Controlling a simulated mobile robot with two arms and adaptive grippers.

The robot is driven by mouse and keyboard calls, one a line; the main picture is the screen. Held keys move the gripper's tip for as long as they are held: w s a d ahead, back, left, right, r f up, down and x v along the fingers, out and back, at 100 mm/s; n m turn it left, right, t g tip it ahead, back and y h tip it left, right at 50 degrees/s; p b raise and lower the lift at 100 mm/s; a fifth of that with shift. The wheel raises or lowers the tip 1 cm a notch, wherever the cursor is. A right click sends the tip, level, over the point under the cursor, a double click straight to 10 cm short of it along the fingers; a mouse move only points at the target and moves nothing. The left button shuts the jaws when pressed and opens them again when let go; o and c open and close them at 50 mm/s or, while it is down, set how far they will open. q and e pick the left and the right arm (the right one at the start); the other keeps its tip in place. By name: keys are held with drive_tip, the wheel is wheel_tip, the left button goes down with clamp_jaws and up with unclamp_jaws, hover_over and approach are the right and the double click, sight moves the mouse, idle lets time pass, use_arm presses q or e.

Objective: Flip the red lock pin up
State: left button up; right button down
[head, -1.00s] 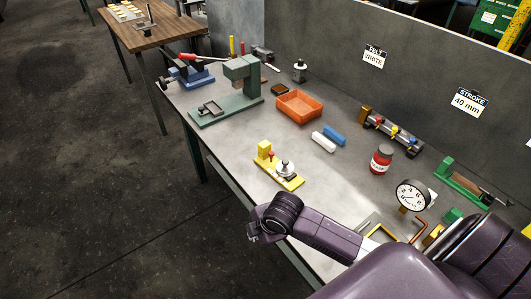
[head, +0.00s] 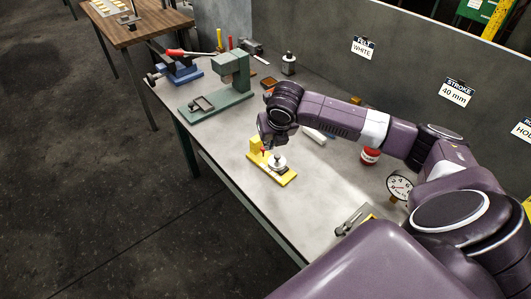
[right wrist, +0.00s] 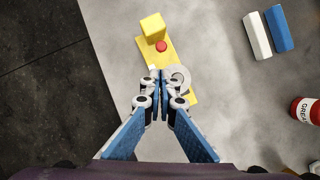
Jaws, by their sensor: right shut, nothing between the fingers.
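The red lock pin (head: 263,151) sits on a yellow fixture (head: 285,179) near the bench's front edge, beside its upright yellow block (head: 255,144). In the right wrist view the pin's round red head (right wrist: 161,46) shows in front of the yellow block (right wrist: 152,26). A silver round part (head: 278,163) stands on the same base, partly hidden by my fingers in the wrist view. My right gripper (right wrist: 159,76) is shut and empty, pointing down over the fixture. Its fingertips appear just short of the pin in the wrist view; I cannot tell whether they touch anything. My left gripper is not in view.
A green press (head: 232,80) and a blue vise (head: 183,72) stand farther back. White (right wrist: 257,35) and blue (right wrist: 279,27) bars and a red grease jar (right wrist: 305,109) lie to the right. A dial gauge (head: 399,186) stands nearer. Bench space around the fixture is clear.

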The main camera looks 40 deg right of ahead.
drive_tip(key=shift+w+f, duration=0.1)
idle(0.3)
drive_tip(key=p, duration=0.2)
approach(264, 158)
drive_tip(key=x, duration=0.5)
idle(0.3)
drive_tip(key=shift+w+r+p, duration=0.1)
drive_tip(key=shift+r+p, duration=0.95)
drive_tip(key=shift+p, duration=0.1)
